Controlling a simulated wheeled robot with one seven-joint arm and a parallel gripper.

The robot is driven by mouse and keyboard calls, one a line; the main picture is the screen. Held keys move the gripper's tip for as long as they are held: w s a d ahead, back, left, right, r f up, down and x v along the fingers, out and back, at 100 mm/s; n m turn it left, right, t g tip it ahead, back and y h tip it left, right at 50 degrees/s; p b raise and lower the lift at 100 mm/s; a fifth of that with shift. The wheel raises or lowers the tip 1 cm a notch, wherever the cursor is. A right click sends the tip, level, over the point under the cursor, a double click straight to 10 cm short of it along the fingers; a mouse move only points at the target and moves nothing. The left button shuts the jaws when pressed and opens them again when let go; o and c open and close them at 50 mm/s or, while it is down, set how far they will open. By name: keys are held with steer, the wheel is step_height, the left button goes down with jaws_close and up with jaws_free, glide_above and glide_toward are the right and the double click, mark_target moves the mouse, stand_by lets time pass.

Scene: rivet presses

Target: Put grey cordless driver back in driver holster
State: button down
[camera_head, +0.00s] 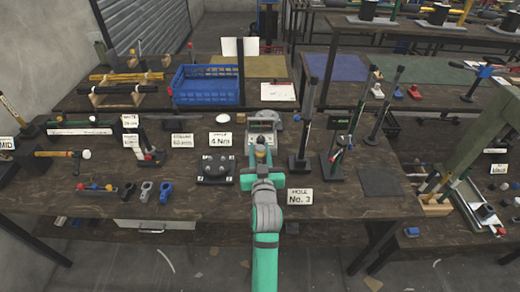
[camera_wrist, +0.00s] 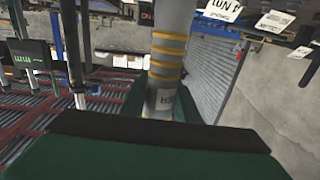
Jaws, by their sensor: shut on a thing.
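My gripper (camera_head: 257,165) is over the middle of the near bench, mostly hidden behind my own wrist in the head view. In the wrist view, my gripper (camera_wrist: 160,112) is shut on a grey cylinder with yellow bands, which looks like the grey cordless driver (camera_wrist: 168,60). The near finger hides its lower part. In the head view only a small yellow and dark bit of it shows at the gripper. A grey box-like fixture (camera_head: 263,122) stands just beyond. I cannot tell whether it is the driver holster.
A black block (camera_head: 216,168) and a white sign (camera_head: 220,139) lie left of my gripper. Tall black presses (camera_head: 300,140) stand to the right. A "HOLE No. 3" sign (camera_head: 299,197) is at the front edge. A blue crate (camera_head: 206,86) is behind. A dark mat (camera_head: 380,181) lies clear at right.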

steer(key=shift+d+f, duration=0.1)
steer(key=shift+f, duration=0.15)
steer(key=c, duration=1.3)
jaws_free()
steer(key=shift+f, duration=0.15)
steer(key=s, duration=1)
steer(key=shift+s+d, duration=0.35)
steer(key=shift+d, duration=0.05)
steer(key=shift+w, duration=0.1)
